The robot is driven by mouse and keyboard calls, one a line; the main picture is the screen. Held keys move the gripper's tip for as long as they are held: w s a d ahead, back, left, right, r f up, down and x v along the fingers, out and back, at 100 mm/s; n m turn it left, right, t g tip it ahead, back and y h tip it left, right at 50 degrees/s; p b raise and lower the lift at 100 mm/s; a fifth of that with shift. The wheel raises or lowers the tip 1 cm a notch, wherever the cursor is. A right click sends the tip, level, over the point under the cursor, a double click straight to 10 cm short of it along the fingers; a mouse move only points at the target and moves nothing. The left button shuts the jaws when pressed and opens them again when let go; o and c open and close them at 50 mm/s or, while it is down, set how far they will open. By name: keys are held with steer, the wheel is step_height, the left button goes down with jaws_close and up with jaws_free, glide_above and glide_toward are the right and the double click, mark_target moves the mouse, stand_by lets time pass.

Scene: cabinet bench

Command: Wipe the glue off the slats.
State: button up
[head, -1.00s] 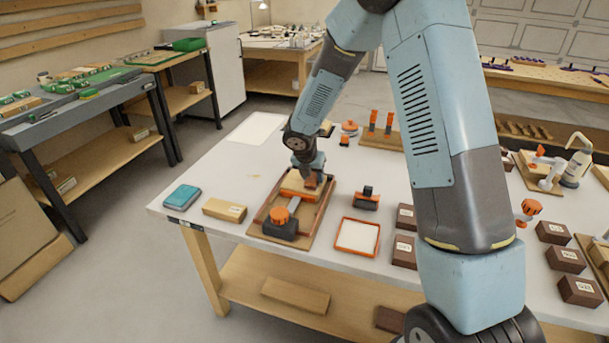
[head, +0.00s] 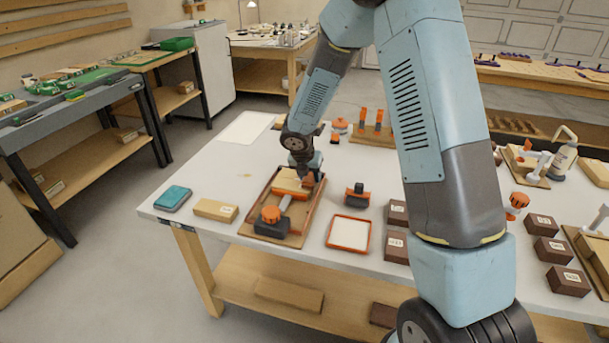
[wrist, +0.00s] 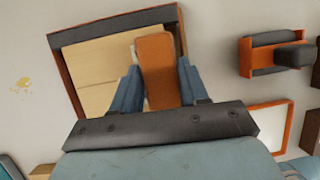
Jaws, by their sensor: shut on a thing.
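A shallow brown wooden frame (head: 250,228) lies on the white bench and holds pale wooden slats (head: 287,184). The slats (wrist: 98,75) fill the frame in the wrist view. My gripper (head: 304,178) is over the slats at the frame's right side. In the wrist view my gripper (wrist: 158,88) has its blue fingers on both sides of an orange-brown pad (wrist: 157,65), shut on it. I cannot tell whether the pad touches the slats. No glue shows clearly on the slats; the pad and fingers hide part of them.
An orange tray with a white inside (head: 349,233) and a black-and-orange tool (head: 357,195) stand right of the frame. A wooden block (head: 215,210) and a blue box (head: 173,198) lie left. A yellowish smear (wrist: 22,85) marks the bench. Dark boxes (head: 396,246) stand farther right.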

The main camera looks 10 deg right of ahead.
mark_target(281, 175)
steer(key=shift+w+a+f, duration=0.1)
steer(key=shift+w+a, duration=0.1)
steer(key=shift+a, duration=0.3)
steer(key=shift+w+a, duration=0.15)
steer(key=shift+a, duration=0.35)
steer(key=shift+a, duration=0.1)
steer(key=shift+w+a, duration=0.2)
steer(key=shift+a, duration=0.25)
steer(key=shift+w+a, duration=0.2)
steer(key=shift+a, duration=0.25)
steer(key=shift+w+a, duration=0.25)
steer(key=shift+a, duration=0.25)
steer(key=shift+w+a, duration=0.2)
steer(key=shift+a, duration=0.25)
steer(key=shift+a, duration=0.1)
steer(key=shift+w+a, duration=0.2)
steer(key=shift+a, duration=0.25)
steer(key=shift+w+a, duration=0.2)
steer(key=shift+a, duration=0.25)
steer(key=shift+a, duration=0.15)
steer(key=shift+w+a, duration=0.35)
steer(key=shift+a, duration=0.45)
